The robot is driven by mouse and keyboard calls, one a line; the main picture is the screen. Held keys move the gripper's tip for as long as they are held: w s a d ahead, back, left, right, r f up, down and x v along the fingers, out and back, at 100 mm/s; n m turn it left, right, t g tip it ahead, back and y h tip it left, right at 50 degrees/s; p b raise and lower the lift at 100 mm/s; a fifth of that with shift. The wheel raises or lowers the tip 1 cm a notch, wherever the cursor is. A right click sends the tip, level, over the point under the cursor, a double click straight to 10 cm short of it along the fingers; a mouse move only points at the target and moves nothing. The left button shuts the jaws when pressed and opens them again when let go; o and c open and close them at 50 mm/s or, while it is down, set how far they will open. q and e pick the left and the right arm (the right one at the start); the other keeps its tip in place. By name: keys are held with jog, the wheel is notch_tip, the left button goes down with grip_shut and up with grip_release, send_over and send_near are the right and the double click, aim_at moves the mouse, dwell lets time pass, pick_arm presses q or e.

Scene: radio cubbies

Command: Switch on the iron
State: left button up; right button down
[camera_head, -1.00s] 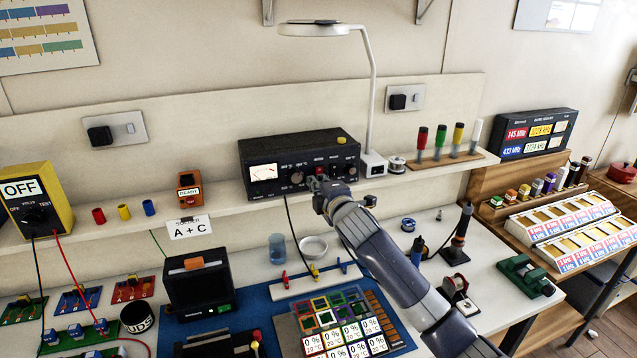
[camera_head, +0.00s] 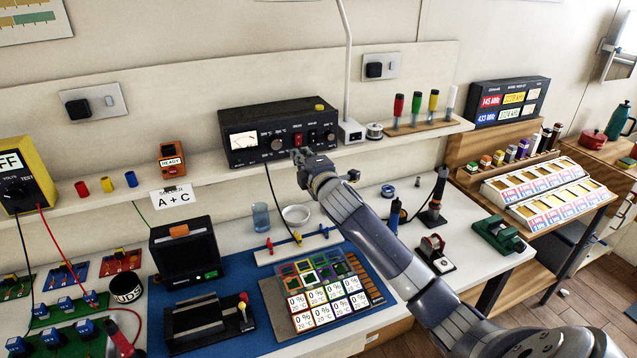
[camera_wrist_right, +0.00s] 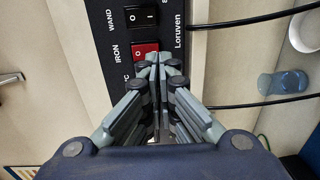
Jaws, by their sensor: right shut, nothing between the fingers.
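The soldering station (camera_head: 240,120) is a black box with a dial meter, knobs and switches on the wall shelf. In the right wrist view, its red switch (camera_wrist_right: 143,48) sits beside the label IRON; an O mark shows on it, and its other end is partly hidden by my fingertips. I cannot tell which side is pressed. A black switch (camera_wrist_right: 141,17) beside it is labelled WAND. My right gripper (camera_wrist_right: 152,64) is shut and empty, its fingertips at the red switch; contact is unclear. In the head view, the right gripper (camera_head: 302,156) is at the station's lower front. My left gripper is not in view.
The lamp post (camera_head: 349,70) rises by the station's right end. A blue beaker (camera_head: 261,216) and a white bowl (camera_head: 295,214) stand below on the bench. A cable hangs from the station's front. An orange box (camera_head: 173,158) sits left on the shelf.

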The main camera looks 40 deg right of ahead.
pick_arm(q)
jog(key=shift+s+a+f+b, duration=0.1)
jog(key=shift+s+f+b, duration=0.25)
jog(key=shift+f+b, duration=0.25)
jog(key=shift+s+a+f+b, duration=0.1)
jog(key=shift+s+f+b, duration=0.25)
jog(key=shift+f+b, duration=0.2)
pick_arm(e)
jog(key=f+v, duration=0.2)
jog(key=v, duration=0.8)
jog(key=shift+s, duration=0.25)
jog(key=shift+w, duration=0.1)
